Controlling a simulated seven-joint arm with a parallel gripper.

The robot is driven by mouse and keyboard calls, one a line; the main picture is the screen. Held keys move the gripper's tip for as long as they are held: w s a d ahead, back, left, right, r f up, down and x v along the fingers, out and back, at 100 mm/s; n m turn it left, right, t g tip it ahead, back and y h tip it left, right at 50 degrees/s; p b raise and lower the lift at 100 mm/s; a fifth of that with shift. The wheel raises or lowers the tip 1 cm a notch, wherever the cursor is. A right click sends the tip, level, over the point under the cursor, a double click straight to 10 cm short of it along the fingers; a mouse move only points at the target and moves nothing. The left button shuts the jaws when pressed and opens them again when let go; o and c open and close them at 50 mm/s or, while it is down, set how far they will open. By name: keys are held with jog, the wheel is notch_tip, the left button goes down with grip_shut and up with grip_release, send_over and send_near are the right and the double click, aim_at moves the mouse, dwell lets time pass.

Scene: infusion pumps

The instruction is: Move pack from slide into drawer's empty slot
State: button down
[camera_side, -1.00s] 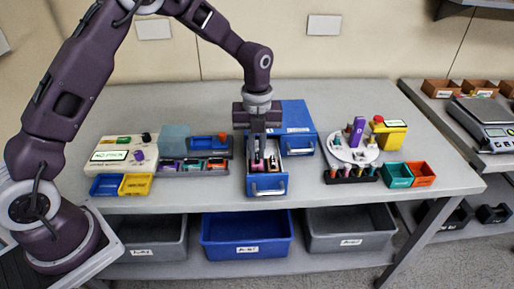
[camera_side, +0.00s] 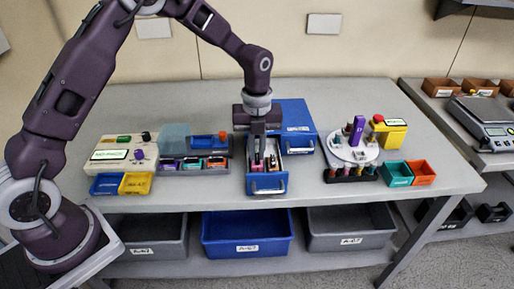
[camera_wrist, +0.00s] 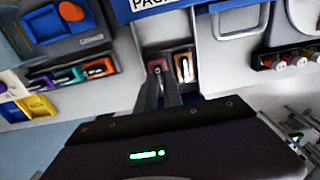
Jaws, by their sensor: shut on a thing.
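The blue drawer (camera_side: 267,190) is pulled out of its blue cabinet (camera_side: 292,117) in the middle of the table. My gripper (camera_side: 258,158) points down into the drawer, its fingers shut on a pink pack (camera_wrist: 157,64) at the drawer's left cell. Whether the pack rests on the drawer floor cannot be told. Another pack (camera_wrist: 184,66), orange-brown with a pale top, is in the cell to its right. The slide (camera_side: 195,171), a dark rack left of the drawer, holds purple, teal and orange packs (camera_wrist: 100,67).
A control panel (camera_side: 120,158) with a green display and blue and yellow bins (camera_side: 136,184) stands at the left. A round white carousel (camera_side: 352,148), a yellow box with a red button (camera_side: 388,132) and teal and orange bins (camera_side: 397,175) stand at the right. The table's back is clear.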

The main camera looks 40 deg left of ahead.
jog(key=shift+f, duration=0.5)
jog(key=c, duration=1.8)
grip_release()
jog(key=shift+r, duration=0.1)
jog(key=shift+r, duration=1)
jog(key=o, duration=0.5)
jog(key=shift+o, duration=0.2)
jog(key=shift+r, duration=1.2)
